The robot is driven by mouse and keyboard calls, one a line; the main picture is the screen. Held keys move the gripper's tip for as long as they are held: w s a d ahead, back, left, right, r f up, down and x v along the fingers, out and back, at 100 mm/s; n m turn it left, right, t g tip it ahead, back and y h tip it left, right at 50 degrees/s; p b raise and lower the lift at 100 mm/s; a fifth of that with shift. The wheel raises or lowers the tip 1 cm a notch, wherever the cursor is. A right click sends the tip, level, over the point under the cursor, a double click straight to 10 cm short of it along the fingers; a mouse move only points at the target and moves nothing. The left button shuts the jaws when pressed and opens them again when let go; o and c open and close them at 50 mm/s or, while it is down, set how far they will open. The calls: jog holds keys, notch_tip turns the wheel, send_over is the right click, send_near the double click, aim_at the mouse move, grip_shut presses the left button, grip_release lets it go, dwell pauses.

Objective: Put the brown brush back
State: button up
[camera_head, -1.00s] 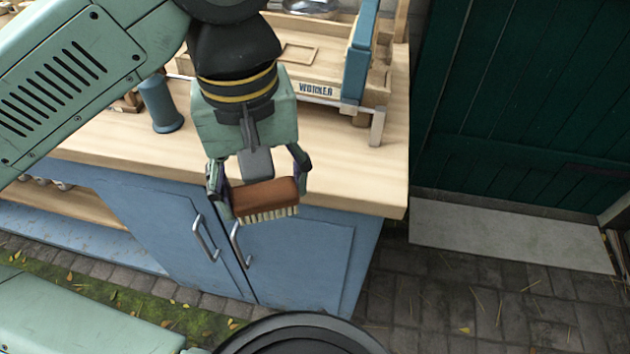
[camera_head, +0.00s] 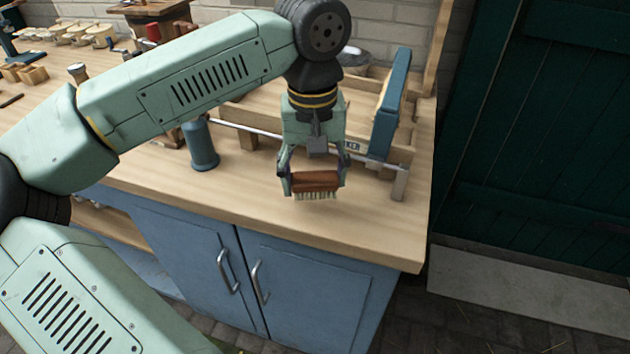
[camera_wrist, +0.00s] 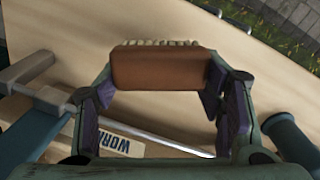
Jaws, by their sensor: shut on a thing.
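The brown brush (camera_head: 315,180) has a brown back and pale bristles that point down in the head view. My gripper (camera_head: 315,184) is shut on it, with one finger at each end. The brush is in front of the wooden rack and appears above the worktop; the exact gap is hard to tell. In the wrist view the brush (camera_wrist: 160,70) lies between the two fingers, its bristles toward the top of the picture.
A wooden rack (camera_head: 405,153) with a blue upright panel (camera_head: 389,105) and metal bar stands behind. A blue cylinder (camera_head: 201,146) stands left on the worktop (camera_head: 250,205). Blue cupboards (camera_head: 320,285) are below. The worktop's front right is clear.

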aim_at(315, 186)
jog(key=f, duration=0.1)
jog(key=f+p, duration=0.1)
jog(key=f, duration=0.1)
jog(key=shift+w, duration=0.35)
jog(key=shift+f, duration=0.3)
jog(key=shift+f, duration=0.2)
jog(key=o, duration=1.2)
jog(key=shift+r, duration=0.15)
jog(key=shift+r, duration=0.25)
notch_tip(315, 186, up, 12)
jog(key=shift+s+f+b, duration=0.15)
jog(key=shift+b, duration=0.45)
jog(key=shift+d, duration=0.1)
